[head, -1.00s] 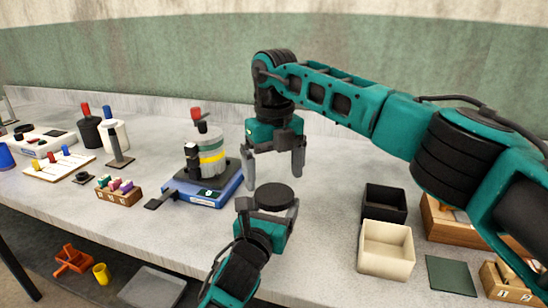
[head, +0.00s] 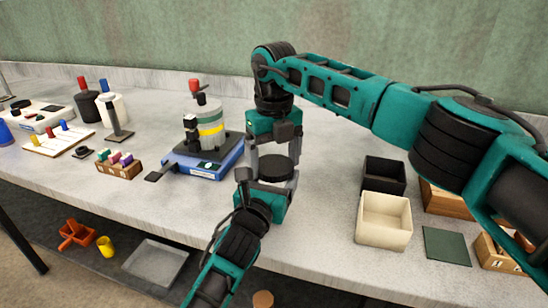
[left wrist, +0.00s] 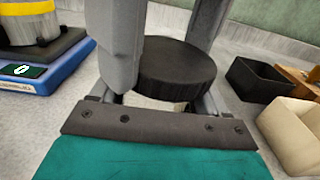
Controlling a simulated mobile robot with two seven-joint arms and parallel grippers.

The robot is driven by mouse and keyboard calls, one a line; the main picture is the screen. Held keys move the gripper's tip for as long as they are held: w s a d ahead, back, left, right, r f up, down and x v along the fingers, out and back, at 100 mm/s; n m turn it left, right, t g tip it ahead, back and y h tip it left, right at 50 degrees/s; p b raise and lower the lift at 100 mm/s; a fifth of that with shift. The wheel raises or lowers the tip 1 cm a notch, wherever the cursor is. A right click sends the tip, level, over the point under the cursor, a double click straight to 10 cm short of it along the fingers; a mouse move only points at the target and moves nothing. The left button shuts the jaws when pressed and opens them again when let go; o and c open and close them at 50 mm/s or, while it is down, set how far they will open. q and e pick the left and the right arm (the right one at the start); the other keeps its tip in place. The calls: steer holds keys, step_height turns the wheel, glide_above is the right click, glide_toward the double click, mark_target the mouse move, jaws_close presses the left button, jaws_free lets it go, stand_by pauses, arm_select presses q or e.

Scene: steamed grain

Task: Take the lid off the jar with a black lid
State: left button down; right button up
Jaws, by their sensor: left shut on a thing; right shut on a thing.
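The jar's round black lid (head: 277,167) is near the front of the bench; it is also large in the left wrist view (left wrist: 175,68). The jar's body below it is mostly hidden. My left gripper (head: 268,183) is shut on the jar from the front, below the lid. My right gripper (head: 273,158) reaches down from above, with a grey finger on either side of the lid, shut on it. The lid is level and appears to sit on the jar; any gap is hidden.
A blue device (head: 203,163) with a grey and yellow canister stands to the left. A black box (head: 384,187) and a cream box (head: 384,221) stand to the right, with a green mat (head: 446,246) beyond. Bare bench lies between the jar and the boxes.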

mark_target(274, 164)
steer(key=shift+c, duration=0.7)
steer(key=o, duration=0.9)
steer(key=shift+c, duration=0.2)
steer(key=shift+r, duration=2.35)
step_height(274, 164, up, 3)
steer(key=m, duration=0.4)
steer(key=shift+m, duration=0.3)
steer(key=shift+f, duration=3.85)
steer(key=shift+c, duration=0.4)
